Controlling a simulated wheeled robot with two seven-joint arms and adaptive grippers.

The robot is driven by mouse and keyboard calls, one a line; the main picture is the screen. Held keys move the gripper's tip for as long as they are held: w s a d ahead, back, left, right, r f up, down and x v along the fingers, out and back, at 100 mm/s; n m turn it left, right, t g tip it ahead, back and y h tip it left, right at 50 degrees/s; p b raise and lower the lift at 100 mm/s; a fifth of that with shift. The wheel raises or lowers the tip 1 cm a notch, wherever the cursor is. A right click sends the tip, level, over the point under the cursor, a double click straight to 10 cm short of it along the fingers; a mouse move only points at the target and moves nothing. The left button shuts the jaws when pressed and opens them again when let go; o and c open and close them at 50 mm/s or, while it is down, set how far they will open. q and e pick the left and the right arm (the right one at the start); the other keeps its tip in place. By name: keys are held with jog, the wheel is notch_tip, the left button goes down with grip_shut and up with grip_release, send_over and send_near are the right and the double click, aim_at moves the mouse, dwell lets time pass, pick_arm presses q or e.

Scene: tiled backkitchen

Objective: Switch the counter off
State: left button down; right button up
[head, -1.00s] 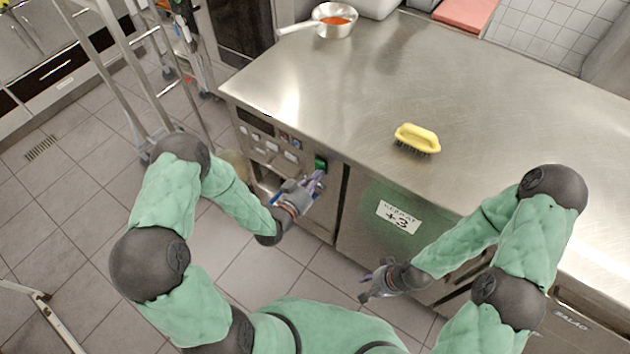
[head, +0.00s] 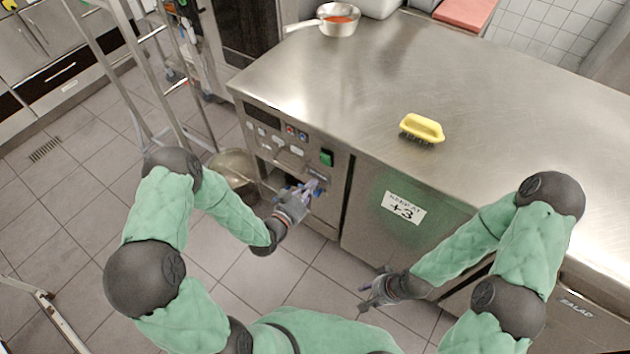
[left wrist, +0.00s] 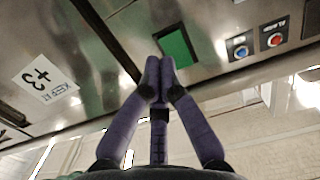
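The steel counter (head: 300,75) has a control panel on its left front. A green switch (head: 326,157) in a dark frame sits on that panel. In the left wrist view the green switch (left wrist: 174,48) is just beyond the fingertips; whether they touch it I cannot tell. My left gripper (head: 316,187) is in front of the panel, a little below the switch in the head view. Its fingers (left wrist: 158,80) are together with nothing between them. My right gripper (head: 366,290) hangs low before the counter doors, away from the panel; its fingers look apart and empty.
Blue and red buttons (left wrist: 256,44) lie beside the switch. A "+3" label (head: 403,208) is on the door. A yellow brush (head: 421,129) and a pan (head: 338,20) stand on top. A metal bowl (head: 233,170) and a ladder-like frame (head: 150,80) are at left.

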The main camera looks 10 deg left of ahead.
pick_arm(q)
jog(key=s+a+f+p, duration=0.1)
jog(key=s+a, duration=0.1)
jog(key=s, duration=0.5)
jog(key=shift+a+f, duration=0.25)
jog(key=shift+f, duration=0.05)
jog(key=s+d+f+n+g+y, duration=0.1)
jog(key=s+d+f+n+g, duration=0.15)
jog(key=f+g, duration=0.3)
jog(key=s+d+f+n+g, duration=0.2)
jog(key=s+f+g, duration=0.2)
jog(key=f+g, duration=0.15)
jog(key=s+d+f+n+g+p, duration=0.1)
jog(key=s+g, duration=0.3)
jog(key=s, duration=0.5)
jog(key=shift+s+d+f+n+g+y, duration=0.15)
jog(key=shift+s+d+n+g+y, duration=0.25)
jog(key=shift+d, duration=0.45)
jog(key=shift+w, duration=0.2)
